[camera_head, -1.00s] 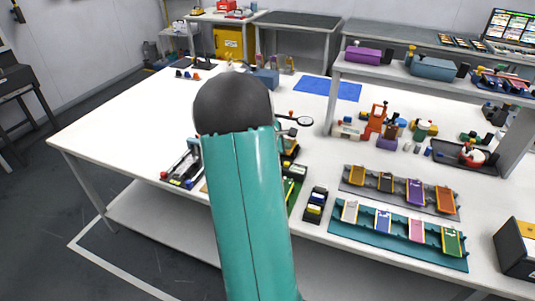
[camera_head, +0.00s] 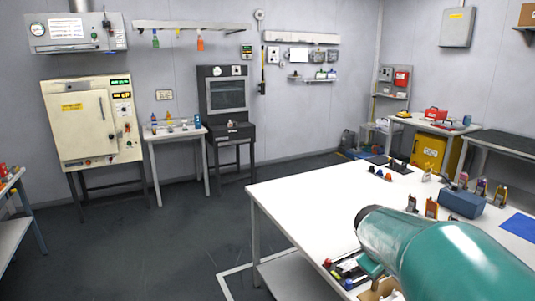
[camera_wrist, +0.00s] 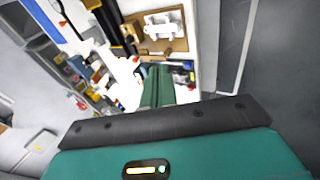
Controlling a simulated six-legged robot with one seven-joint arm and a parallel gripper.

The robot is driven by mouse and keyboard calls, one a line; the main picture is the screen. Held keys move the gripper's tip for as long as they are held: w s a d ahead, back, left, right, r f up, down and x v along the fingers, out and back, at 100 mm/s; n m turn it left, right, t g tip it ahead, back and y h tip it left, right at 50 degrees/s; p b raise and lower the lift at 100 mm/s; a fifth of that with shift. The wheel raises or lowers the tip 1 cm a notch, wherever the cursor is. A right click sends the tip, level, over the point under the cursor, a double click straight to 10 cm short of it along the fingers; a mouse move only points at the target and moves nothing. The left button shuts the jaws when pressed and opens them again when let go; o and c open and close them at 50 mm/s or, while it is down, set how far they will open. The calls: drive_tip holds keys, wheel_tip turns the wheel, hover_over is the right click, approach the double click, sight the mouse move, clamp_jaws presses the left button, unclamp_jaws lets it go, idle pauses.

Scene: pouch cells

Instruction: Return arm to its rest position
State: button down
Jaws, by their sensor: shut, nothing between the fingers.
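My gripper (camera_wrist: 157,68) shows in the wrist view as narrow green fingers, shut and empty, beyond the black edge of my teal hand. In the head view my teal arm covers the lower right and hides most of the hand. The white worktable (camera_head: 310,200) lies beneath the arm. A black tray (camera_head: 345,272) with small coloured parts is at its front edge, close to the arm.
A blue box (camera_head: 461,203) and several small orange-and-dark holders stand behind the arm. A blue mat (camera_head: 519,226) lies at the right. The table's left part is mostly clear. A cream oven (camera_head: 85,125) stands at the back left, with open floor in front.

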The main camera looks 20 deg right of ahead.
drive_tip(key=s+a+r+t+y, duration=0.1)
drive_tip(key=s+a+y, duration=0.2)
drive_tip(key=a, duration=1.1)
drive_tip(key=s+a+r+m+t+y, duration=0.1)
drive_tip(key=s+a, duration=0.5)
drive_tip(key=a, duration=0.8)
drive_tip(key=shift+s+a+r+m+t+y, duration=0.15)
drive_tip(key=shift+s+r+m+t+y, duration=0.15)
drive_tip(key=shift+r+t+y, duration=0.55)
drive_tip(key=shift+w+f, duration=0.15)
drive_tip(key=shift+f, duration=0.1)
